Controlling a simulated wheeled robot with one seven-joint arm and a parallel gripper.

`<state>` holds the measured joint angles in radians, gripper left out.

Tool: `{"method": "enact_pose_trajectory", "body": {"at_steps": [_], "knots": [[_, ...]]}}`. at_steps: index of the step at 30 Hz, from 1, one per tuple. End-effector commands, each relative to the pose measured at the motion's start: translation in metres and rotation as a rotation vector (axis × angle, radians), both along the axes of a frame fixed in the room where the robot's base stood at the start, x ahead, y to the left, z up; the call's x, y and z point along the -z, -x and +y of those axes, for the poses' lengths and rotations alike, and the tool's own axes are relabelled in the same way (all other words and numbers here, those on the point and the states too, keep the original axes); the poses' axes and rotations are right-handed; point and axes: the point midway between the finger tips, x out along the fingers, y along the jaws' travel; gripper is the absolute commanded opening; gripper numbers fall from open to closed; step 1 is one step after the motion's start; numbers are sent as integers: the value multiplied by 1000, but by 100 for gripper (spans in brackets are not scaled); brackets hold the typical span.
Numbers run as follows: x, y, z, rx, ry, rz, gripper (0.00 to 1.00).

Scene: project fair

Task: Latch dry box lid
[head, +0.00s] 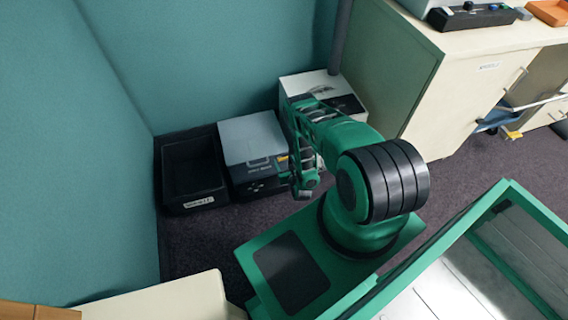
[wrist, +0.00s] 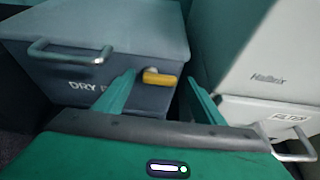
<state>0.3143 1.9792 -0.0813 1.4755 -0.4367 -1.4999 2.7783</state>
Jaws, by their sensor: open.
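The dry box (head: 254,150) stands on the floor by the wall, a dark grey box with a lighter grey lid (head: 250,132) that looks closed. In the wrist view its front (wrist: 60,75) carries a metal handle (wrist: 70,52) and partly hidden "DRY" lettering. A yellow latch lever (wrist: 160,78) on a round pivot points right, near the box's right front corner. My gripper (wrist: 158,100) is open, with its green fingers either side of the lever in the picture; I cannot tell whether they touch it. In the head view my gripper (head: 303,188) is in front of the box's right side.
A black open bin (head: 194,170) stands left of the dry box. A cream cabinet (head: 470,75) stands at right. Dark carpet is clear in front of the boxes.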

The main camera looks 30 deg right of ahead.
Motion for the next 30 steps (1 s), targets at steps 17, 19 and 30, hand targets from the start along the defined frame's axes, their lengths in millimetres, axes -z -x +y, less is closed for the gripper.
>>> {"method": "enact_pose_trajectory", "body": {"at_steps": [17,19,30], "knots": [[1,-1,0,0,1,1,22],[1,-1,0,0,3,2,22],[-1,-2,3,4,138,41,22]]}}
